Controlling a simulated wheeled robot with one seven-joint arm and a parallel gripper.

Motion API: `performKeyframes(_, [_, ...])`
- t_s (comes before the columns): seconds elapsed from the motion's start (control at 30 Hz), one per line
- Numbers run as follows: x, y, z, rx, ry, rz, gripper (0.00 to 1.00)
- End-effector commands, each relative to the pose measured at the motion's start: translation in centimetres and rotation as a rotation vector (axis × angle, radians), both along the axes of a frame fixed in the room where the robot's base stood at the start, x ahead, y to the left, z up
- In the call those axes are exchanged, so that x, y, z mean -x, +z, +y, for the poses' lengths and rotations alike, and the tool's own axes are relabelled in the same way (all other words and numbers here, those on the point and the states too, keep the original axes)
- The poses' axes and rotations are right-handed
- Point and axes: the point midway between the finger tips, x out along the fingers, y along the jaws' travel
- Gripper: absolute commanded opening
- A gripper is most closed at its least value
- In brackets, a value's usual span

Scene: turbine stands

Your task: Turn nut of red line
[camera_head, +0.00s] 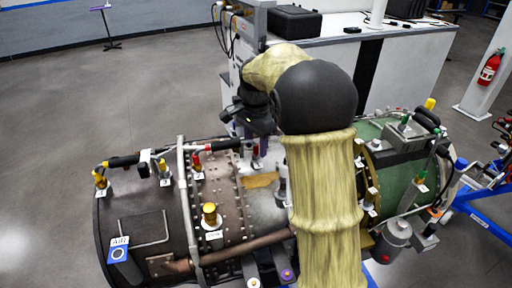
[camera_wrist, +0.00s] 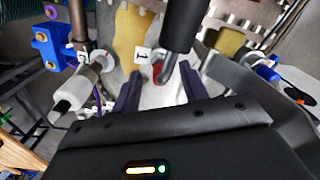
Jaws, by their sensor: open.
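In the wrist view a red fitting (camera_wrist: 158,72) lies between the two purple fingers of my gripper (camera_wrist: 160,84). It is partly hidden by the metal end of a dark cylinder (camera_wrist: 183,25). A white tag marked 1 (camera_wrist: 142,55) is beside it. My gripper is open, and I cannot tell whether the fingers touch the fitting. In the head view my gripper (camera_head: 262,143) is over the middle of the turbine, partly covered by my arm. A small red part (camera_head: 256,162) shows just below it.
The turbine casing (camera_head: 140,215) carries yellow fittings (camera_head: 210,214) and a curved brown pipe (camera_head: 245,246). In the wrist view a white cylinder (camera_wrist: 78,88) and blue fittings (camera_wrist: 47,42) stand close left. A workbench (camera_head: 410,60) stands behind.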

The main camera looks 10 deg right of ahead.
Motion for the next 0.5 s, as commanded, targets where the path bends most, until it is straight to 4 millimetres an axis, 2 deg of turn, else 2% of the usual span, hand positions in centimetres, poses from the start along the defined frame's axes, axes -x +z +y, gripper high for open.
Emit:
performKeyframes(0.2, [0.0, -2.1, 0.0, 0.0, 0.0, 0.0, 0.44])
performKeyframes(0.5, [0.0, -2.3, 0.0, 0.0, 0.0, -0.001, 0.42])
